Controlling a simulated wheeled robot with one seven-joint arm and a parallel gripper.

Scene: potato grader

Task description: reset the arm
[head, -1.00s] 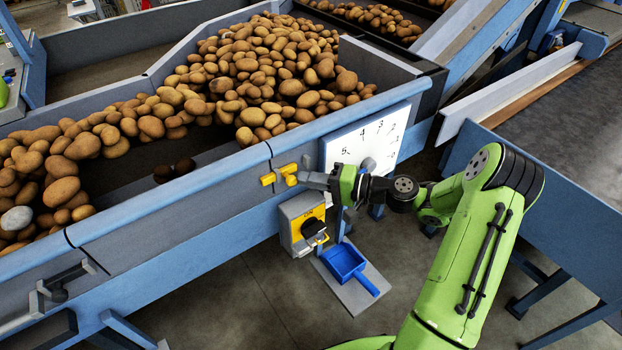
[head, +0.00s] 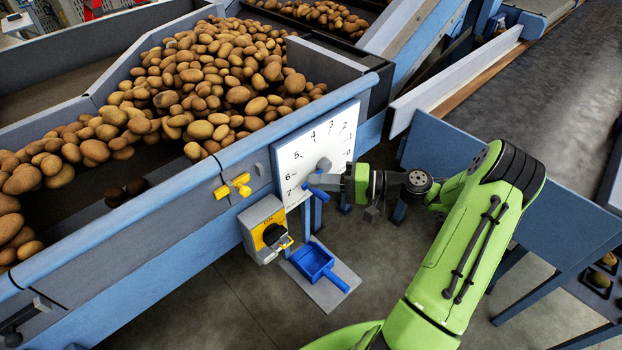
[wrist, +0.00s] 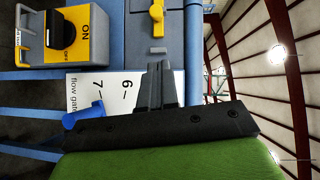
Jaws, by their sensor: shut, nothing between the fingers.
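My green arm reaches in from the right in the head view. My gripper (head: 312,181) is shut and empty, in front of the lower part of the white number plate (head: 318,145). In the wrist view the dark fingers (wrist: 156,86) lie together, over the same plate (wrist: 105,88) near its 6 and 7. The yellow handle (head: 233,187) is on the grey machine side, left of my gripper and apart from it. It also shows at the top of the wrist view (wrist: 157,18).
A yellow and grey switch box (head: 265,230) is below left of my gripper. A blue scoop (head: 315,263) lies on a grey plate beneath it. A blue lever (head: 317,196) is close by the fingers. Potatoes (head: 215,85) fill the hopper. A dark belt (head: 510,100) is at right.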

